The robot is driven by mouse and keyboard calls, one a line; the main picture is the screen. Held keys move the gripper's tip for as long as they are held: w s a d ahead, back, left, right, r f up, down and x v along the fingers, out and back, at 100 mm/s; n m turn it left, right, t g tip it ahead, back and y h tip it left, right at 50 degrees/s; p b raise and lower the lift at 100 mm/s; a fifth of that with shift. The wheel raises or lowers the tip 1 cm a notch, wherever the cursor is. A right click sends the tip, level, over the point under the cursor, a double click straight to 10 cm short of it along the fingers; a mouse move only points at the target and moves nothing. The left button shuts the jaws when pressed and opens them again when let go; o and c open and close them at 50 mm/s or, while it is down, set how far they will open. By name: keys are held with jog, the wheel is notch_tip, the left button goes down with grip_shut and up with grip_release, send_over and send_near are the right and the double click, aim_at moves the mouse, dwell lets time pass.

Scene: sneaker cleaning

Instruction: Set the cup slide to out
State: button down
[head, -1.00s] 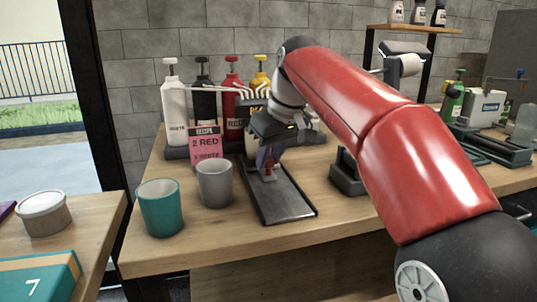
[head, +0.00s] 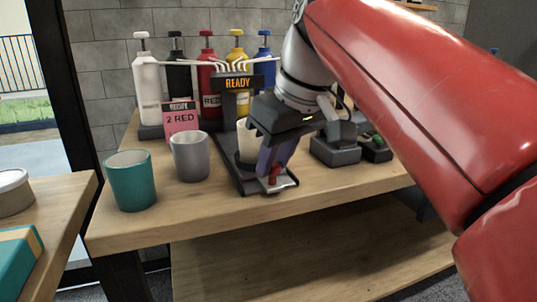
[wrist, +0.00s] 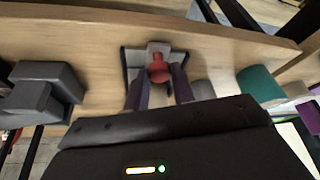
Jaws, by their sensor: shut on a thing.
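The cup slide is a dark track (head: 229,175) running from under the dispenser to the table's front edge. Its red knob (head: 274,174) is at the track's front end, on a light grey plate that shows in the wrist view (wrist: 158,48). A cream cup (head: 245,135) stands on the slide behind the knob, partly hidden by my gripper. My gripper (head: 272,166) points down with its purple fingers shut on the red knob. In the wrist view the knob (wrist: 159,69) sits between the fingertips.
A teal cup (head: 131,182) and a grey cup (head: 190,157) stand left of the slide. Behind are several pump bottles, a pink recipe card (head: 181,122) reading "2 RED", and a "READY" sign (head: 238,84). A dark block (head: 335,152) stands to the right.

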jog(key=shift+s, duration=0.15)
jog(key=c, duration=1.2)
grip_release()
jog(key=shift+s, duration=0.1)
jog(key=shift+r, duration=0.1)
jog(key=p+v, duration=0.2)
jog(key=v, duration=0.5)
jog(key=shift+s+d+r, duration=0.1)
jog(key=shift+d+r, duration=0.05)
jog(key=shift+r, duration=0.15)
jog(key=s+d+f+m+h, duration=0.1)
jog(key=s+d+f+m, duration=0.1)
jog(key=f, duration=0.8)
jog(key=s+d+f+m+t+h, duration=0.1)
jog(key=s+d+f+m, duration=0.2)
jog(key=f, duration=0.7)
jog(key=s+d+f+m+t, duration=0.1)
jog(key=s+d+f+m, duration=0.1)
jog(key=f, duration=0.8)
jog(key=shift+s+d+m+h, duration=0.2)
jog(key=shift+s+d, duration=0.2)
jog(key=shift+d, duration=0.2)
jog(key=shift+s+d+m+h, duration=0.1)
jog(key=shift+s+d+h, duration=0.1)
jog(key=shift+s+d, duration=0.3)
